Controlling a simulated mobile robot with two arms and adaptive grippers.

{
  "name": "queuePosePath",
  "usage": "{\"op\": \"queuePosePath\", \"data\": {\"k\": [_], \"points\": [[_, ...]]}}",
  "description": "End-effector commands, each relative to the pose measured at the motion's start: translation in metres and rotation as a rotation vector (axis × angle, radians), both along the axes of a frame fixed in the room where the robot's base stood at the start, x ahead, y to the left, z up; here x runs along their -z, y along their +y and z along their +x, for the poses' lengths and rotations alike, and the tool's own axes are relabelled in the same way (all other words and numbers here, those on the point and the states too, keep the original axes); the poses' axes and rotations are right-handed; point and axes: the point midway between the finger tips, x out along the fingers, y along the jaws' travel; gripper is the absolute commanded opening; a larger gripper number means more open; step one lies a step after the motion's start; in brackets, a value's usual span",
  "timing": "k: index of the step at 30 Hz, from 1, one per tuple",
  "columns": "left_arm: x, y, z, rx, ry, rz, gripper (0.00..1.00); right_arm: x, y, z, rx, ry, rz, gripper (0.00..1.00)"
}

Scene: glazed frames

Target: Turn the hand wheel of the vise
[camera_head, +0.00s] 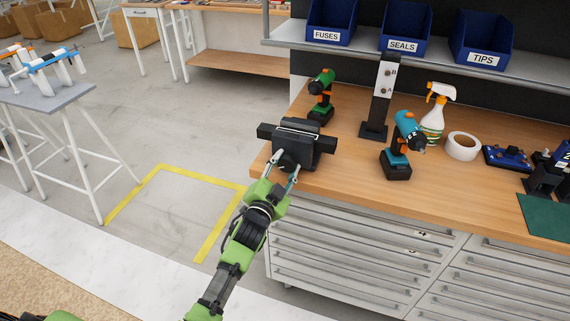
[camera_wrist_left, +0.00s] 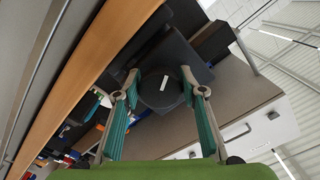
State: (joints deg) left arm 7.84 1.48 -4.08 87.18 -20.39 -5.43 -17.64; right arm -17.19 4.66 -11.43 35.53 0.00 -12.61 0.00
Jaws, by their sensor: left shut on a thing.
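The dark grey vise (camera_head: 297,138) stands at the left front corner of the wooden workbench. Its round black hand wheel (camera_head: 288,161) faces me at the front of the vise. In the left wrist view the hand wheel (camera_wrist_left: 160,88) shows as a dark disc with a white mark, the vise body behind it. My left gripper (camera_head: 283,170), green with grey fingers, reaches in from below and is shut on the hand wheel, one finger on each side. In the left wrist view its fingers (camera_wrist_left: 161,92) flank the disc. My right gripper is not in view.
On the workbench (camera_head: 340,178) are a green-orange drill (camera_head: 321,95), a black post (camera_head: 381,95), a blue drill (camera_head: 404,140), a spray bottle (camera_head: 435,112) and a tape roll (camera_head: 462,146). Drawers (camera_head: 360,240) lie below the bench top. Open floor lies to the left.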

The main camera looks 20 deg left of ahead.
Motion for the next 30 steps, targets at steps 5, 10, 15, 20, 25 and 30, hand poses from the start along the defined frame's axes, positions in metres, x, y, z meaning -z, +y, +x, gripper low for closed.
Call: {"op": "queuePosePath", "data": {"k": [5,10,15,20,25,30], "points": [[-0.0049,0.0002,0.0014,0.0,-0.006,-0.095,0.16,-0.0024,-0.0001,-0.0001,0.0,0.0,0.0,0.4],[-0.0053,-0.0002,0.0015,0.0,-0.005,-0.148,0.16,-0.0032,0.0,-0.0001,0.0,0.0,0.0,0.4],[-0.0055,-0.0002,0.0016,0.0,-0.006,-0.171,0.16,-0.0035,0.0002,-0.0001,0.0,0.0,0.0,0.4],[-0.0058,-0.0003,0.0017,0.001,-0.006,-0.176,0.16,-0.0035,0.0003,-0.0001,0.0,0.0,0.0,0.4],[-0.0062,-0.0003,0.0018,0.002,-0.007,-0.175,0.16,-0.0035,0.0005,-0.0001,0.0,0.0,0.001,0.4],[-0.0054,-0.0004,0.0016,0.0,-0.005,-0.174,0.55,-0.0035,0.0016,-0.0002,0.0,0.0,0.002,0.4]]}}
